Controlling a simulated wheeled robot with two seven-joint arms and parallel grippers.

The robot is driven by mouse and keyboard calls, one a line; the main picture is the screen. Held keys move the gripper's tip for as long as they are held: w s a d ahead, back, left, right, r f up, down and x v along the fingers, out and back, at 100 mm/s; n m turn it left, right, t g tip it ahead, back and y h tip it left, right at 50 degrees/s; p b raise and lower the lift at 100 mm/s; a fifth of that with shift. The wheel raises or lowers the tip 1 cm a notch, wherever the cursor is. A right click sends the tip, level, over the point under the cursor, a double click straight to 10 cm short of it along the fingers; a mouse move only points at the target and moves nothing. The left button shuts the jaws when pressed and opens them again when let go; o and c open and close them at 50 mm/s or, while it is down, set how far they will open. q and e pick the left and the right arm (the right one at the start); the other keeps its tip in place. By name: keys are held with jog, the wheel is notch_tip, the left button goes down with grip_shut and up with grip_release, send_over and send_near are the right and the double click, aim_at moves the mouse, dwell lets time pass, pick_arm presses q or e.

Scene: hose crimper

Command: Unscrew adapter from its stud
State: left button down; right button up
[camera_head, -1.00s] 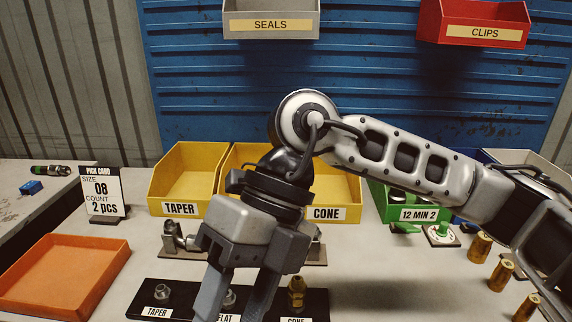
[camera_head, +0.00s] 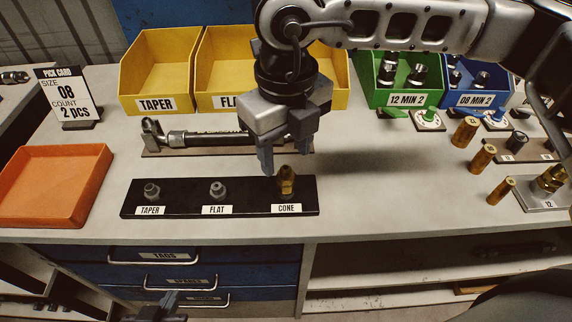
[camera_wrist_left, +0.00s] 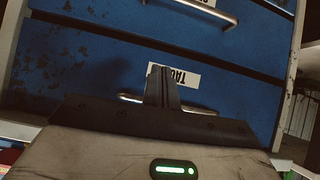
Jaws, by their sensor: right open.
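A brass adapter (camera_head: 286,181) stands upright on the CONE stud at the right end of the black stud board (camera_head: 250,196). Bare grey studs show at TAPER (camera_head: 152,191) and FLAT (camera_head: 217,190). My right gripper (camera_head: 283,158) points down just above the adapter, open and empty. Whether its fingertips overlap the adapter's top in height I cannot tell. My left gripper (camera_head: 168,304) is low in front of the bench, at the drawers. In the left wrist view its fingers (camera_wrist_left: 163,88) are together with nothing between them.
An orange tray (camera_head: 53,186) lies at the left. A hose on a rack (camera_head: 215,138) lies behind the board, before yellow bins (camera_head: 158,75). Green (camera_head: 400,85) and blue (camera_head: 475,85) bins and brass sleeves (camera_head: 482,158) are at the right.

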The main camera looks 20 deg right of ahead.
aim_at(285, 166)
jog(key=shift+f, duration=2.8)
grip_shut()
jog(key=n, duration=1.1)
jog(key=shift+r+n, duration=0.1)
jog(key=shift+n, duration=0.3)
jog(key=n, duration=1.1)
jog(key=shift+w+r, duration=0.1)
jog(key=n, duration=0.7)
